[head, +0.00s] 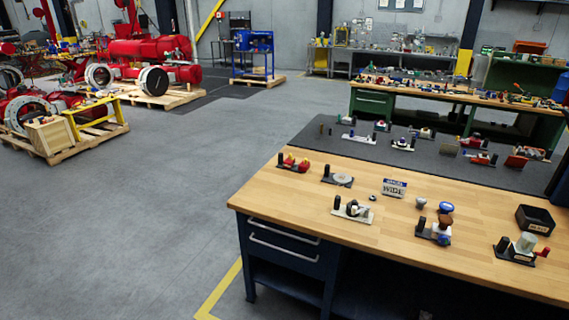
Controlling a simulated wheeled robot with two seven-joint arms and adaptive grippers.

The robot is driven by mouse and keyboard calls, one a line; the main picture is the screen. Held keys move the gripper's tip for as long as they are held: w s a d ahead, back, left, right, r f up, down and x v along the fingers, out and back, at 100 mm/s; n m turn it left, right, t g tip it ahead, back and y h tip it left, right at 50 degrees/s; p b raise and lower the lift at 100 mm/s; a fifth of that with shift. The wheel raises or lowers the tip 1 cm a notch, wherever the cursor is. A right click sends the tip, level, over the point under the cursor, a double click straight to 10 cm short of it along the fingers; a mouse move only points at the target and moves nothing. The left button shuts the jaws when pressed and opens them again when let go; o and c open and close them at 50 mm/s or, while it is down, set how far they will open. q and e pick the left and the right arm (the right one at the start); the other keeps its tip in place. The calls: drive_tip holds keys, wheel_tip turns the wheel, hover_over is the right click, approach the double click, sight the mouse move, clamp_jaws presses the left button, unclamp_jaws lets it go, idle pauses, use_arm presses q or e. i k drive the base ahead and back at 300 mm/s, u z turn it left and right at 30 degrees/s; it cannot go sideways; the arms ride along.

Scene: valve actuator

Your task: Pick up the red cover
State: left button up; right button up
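Several small red parts are in the head view, and I cannot tell for sure which one is the red cover. A red part (290,161) sits on a small dark base at the far left of the wooden workbench (300,200). Another red piece (542,252) is at the right end of a small assembly near the bench's front right. A flat red piece (516,162) stands on the dark grey mat surface (350,150) behind. Neither of my grippers is in view.
The bench's front left is bare wood. A green workbench (372,102) stands behind. Open grey floor (150,210) lies to the left.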

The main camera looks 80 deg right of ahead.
sight(289, 165)
drive_tip(key=z, duration=0.6)
drive_tip(key=i, duration=0.95)
drive_tip(key=z, duration=0.95)
